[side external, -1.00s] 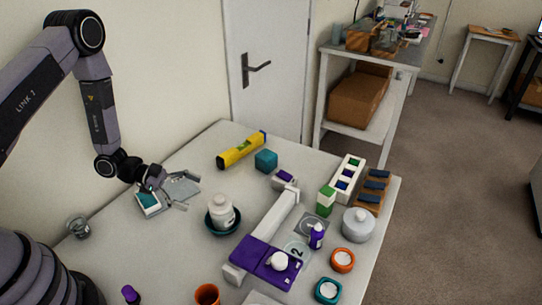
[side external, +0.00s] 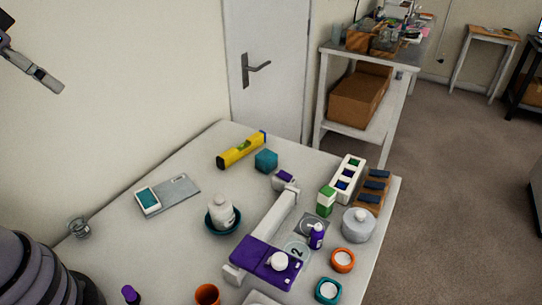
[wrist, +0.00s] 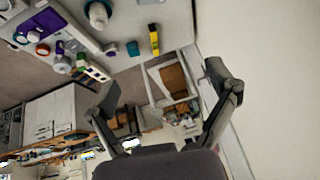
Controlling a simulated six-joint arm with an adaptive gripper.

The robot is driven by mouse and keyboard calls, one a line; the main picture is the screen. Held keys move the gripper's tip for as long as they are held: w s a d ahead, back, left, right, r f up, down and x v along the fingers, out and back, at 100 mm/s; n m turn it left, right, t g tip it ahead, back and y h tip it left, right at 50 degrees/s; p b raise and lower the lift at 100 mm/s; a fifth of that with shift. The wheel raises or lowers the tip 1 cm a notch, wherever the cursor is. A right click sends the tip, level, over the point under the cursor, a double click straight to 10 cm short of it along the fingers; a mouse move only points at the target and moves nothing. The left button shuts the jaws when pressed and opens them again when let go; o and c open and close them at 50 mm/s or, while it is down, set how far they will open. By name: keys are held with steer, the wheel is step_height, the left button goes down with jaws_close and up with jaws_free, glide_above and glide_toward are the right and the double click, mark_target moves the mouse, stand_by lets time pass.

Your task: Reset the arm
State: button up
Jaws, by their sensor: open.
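My gripper (wrist: 160,80) is open and empty in the wrist view, its two dark fingers spread wide with the room between them. In the side view only a small part of my gripper (side external: 38,74) shows at the top left edge, high above the table and in front of the wall. The rest of my arm is mostly out of frame there. The table (side external: 130,245) is well below it, and no object is in contact with the fingers.
A flat grey device with a teal panel (side external: 149,200), a white jar in a dark bowl (side external: 211,228), a yellow level (side external: 241,150), a teal cube (side external: 266,161) and a purple-based stand (side external: 250,256) are on the table. A shelf (side external: 347,130) stands beyond. Space above the table is clear.

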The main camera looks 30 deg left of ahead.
steer(key=shift+n+h, duration=0.4)
steer(key=shift+h, duration=0.2)
steer(key=s, duration=0.1)
steer(key=s+d, duration=0.1)
steer(key=s, duration=0.1)
steer(key=s+d, duration=0.1)
steer(key=s, duration=0.1)
steer(key=shift+s+d, duration=0.15)
steer(key=shift+s, duration=0.1)
steer(key=shift+r, duration=0.1)
